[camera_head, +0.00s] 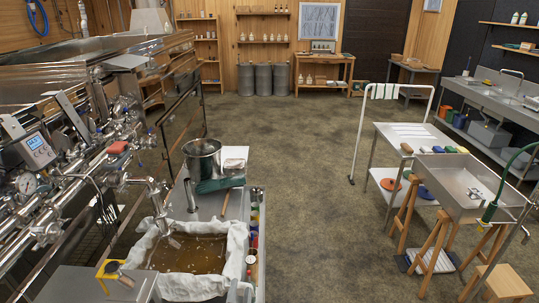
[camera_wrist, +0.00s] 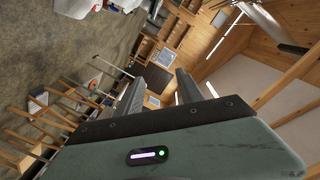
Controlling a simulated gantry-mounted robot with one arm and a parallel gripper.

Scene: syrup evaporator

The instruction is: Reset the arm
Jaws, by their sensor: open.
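My gripper (camera_wrist: 160,82) shows in the wrist view, with its grey-green body across the lower part and two fingers reaching up into the picture. The fingers are apart and nothing is between them. The wrist view is tilted and looks out over the room, with the floor at the left and the wooden ceiling at the right. I cannot make out my gripper in the head view.
In the head view, the steel evaporator (camera_head: 110,75) with pipes and gauges fills the left. A cloth-lined tub of amber liquid (camera_head: 190,255) and a steel pot (camera_head: 203,158) stand beside it. A steel basin (camera_head: 462,198) on wooden legs is at the right. The middle floor is clear.

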